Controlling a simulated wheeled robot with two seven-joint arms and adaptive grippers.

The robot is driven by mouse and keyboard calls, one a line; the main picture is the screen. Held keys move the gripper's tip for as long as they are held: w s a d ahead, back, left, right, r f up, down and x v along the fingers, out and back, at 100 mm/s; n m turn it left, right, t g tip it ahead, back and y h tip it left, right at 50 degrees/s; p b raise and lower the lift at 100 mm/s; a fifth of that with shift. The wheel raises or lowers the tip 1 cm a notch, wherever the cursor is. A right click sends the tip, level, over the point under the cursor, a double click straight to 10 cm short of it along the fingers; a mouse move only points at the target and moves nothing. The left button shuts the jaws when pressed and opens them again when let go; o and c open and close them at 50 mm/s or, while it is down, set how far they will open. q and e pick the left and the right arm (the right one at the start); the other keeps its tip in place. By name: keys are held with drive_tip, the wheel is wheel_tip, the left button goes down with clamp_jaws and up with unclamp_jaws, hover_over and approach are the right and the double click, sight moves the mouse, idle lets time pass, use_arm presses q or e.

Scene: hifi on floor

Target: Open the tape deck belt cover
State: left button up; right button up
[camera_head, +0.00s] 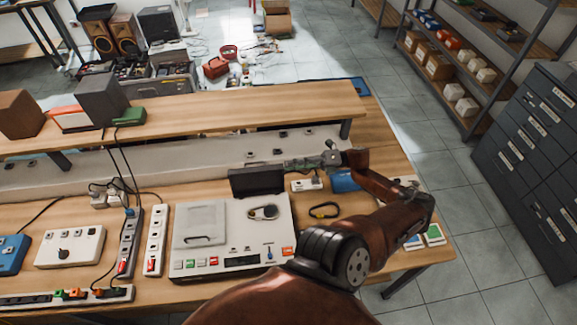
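The tape deck (222,247) is a white box on the wooden workbench, with a grey lid on its left and coloured buttons along its front. Its dark belt cover (257,181) stands raised at the deck's back right. In front of the cover, a small rounded pulley-and-belt part (263,212) is exposed. My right gripper (298,164) is just right of and behind the raised cover, with its fingers pointing left. I cannot tell whether it touches the cover, or how far its fingers are apart. My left gripper is not in view.
A raised wooden shelf (220,111) runs behind. Dark drawers (530,150) stand at the right, beyond free floor.

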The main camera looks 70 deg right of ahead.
drive_tip(key=b+v, duration=0.3)
drive_tip(key=v, duration=0.4)
drive_tip(key=shift+s, duration=0.2)
idle(0.4)
drive_tip(key=shift+d, duration=0.1)
drive_tip(key=shift+c, duration=0.5)
